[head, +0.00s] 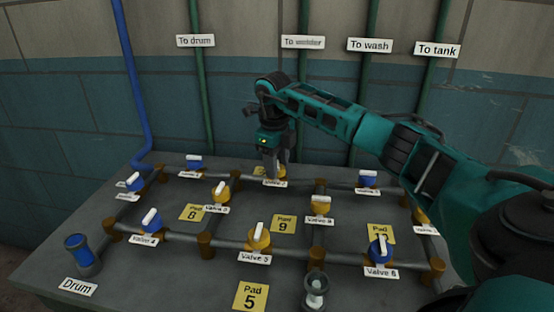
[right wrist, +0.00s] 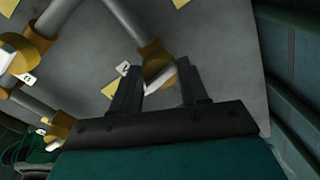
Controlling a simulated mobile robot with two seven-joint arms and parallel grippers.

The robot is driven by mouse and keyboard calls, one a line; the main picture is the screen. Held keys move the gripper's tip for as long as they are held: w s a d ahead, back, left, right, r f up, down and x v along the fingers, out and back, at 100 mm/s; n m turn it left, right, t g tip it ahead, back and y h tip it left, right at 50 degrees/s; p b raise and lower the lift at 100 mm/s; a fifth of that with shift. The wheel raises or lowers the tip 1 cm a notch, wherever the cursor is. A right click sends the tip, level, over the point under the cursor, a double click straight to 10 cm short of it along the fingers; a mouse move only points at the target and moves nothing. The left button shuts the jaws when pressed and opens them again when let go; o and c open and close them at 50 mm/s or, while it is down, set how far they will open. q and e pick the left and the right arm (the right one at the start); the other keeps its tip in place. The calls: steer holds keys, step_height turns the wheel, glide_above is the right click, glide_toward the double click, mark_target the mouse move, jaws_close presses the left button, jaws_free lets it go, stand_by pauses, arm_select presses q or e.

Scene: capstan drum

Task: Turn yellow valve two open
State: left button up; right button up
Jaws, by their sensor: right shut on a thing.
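Valve 2 is a yellow valve at the back middle of the pipe grid, with its label (head: 274,183) in front of it. My right gripper (head: 276,168) reaches down onto it and hides most of the valve in the head view. In the right wrist view the two dark fingers (right wrist: 158,75) stand on either side of the valve's white handle (right wrist: 160,78), above its yellow body (right wrist: 156,59). The gripper is shut on the handle. The handle's exact angle is hard to tell. My left gripper is not in view.
Other yellow valves stand nearby, such as valve 5 (head: 259,237) and another with a white handle (head: 320,204). Blue valves include valve 6 (head: 380,251) and valve 4 (head: 150,222). Green pipes (head: 203,110) climb the wall behind. A blue-topped drum fitting (head: 82,256) stands front left.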

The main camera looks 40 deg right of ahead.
steer(key=shift+r+n, duration=0.15)
steer(key=shift+n, duration=0.25)
steer(key=shift+n+p, duration=0.65)
steer(key=shift+n, duration=0.35)
steer(key=n+p, duration=0.1)
steer(key=n, duration=0.6)
steer(key=n+p, duration=0.1)
steer(key=n, duration=0.2)
steer(key=shift+s+n+t+y, duration=0.1)
steer(key=shift+n+t+y, duration=0.2)
steer(key=shift+y, duration=0.1)
steer(key=shift+n, duration=1.2)
steer(key=o, duration=1)
